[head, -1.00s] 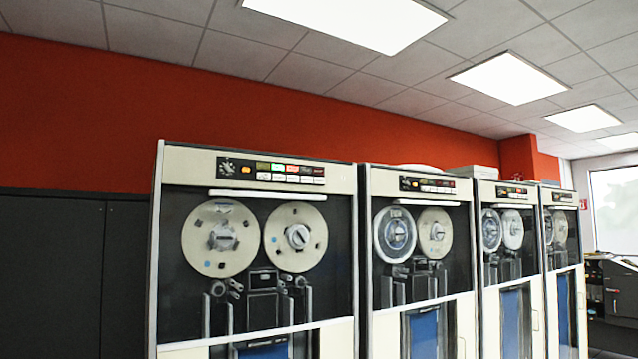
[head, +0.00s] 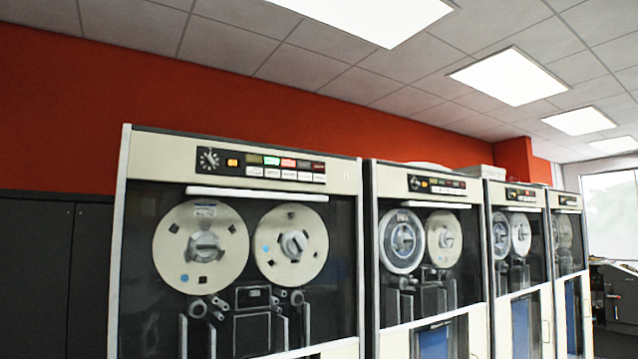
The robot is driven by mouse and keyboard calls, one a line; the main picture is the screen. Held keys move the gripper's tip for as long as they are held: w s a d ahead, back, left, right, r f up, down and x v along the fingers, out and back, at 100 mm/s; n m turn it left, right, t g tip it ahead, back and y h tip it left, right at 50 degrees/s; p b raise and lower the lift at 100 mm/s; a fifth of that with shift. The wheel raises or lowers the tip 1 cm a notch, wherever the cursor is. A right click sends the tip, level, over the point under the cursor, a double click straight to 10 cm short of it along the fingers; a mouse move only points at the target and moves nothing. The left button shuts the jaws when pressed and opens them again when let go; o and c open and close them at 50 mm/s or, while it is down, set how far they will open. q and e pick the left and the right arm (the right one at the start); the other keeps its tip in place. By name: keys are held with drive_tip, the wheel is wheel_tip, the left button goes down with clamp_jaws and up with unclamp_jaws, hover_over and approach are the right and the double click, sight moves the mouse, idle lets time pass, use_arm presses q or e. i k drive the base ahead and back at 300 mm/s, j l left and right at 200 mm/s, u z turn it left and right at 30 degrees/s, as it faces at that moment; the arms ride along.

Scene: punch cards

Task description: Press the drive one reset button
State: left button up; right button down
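Several tape drive cabinets stand in a row. The nearest tape drive (head: 340,175) is at the left and fills the middle of the head view. Its control panel (head: 261,165) runs along the top, with a dark dial (head: 210,160), a lit orange light, a row of coloured lights and a row of white buttons (head: 286,174) below them. The labels are too small to read, so I cannot tell which button is reset. Two tape reels sit below the panel. Neither of my grippers shows.
More tape drives (head: 428,193) recede to the right. Dark cabinets (head: 35,270) stand against the red wall at the left. A bright window (head: 610,212) is at the far right.

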sight(322, 178)
drive_tip(key=i+j, duration=0.2)
drive_tip(key=i, duration=0.25)
drive_tip(key=i+j+z, duration=0.1)
drive_tip(key=i, duration=0.35)
drive_tip(key=i+j, duration=0.35)
drive_tip(key=i+j+z, duration=0.1)
drive_tip(key=i+j, duration=0.15)
drive_tip(key=i, duration=0.3)
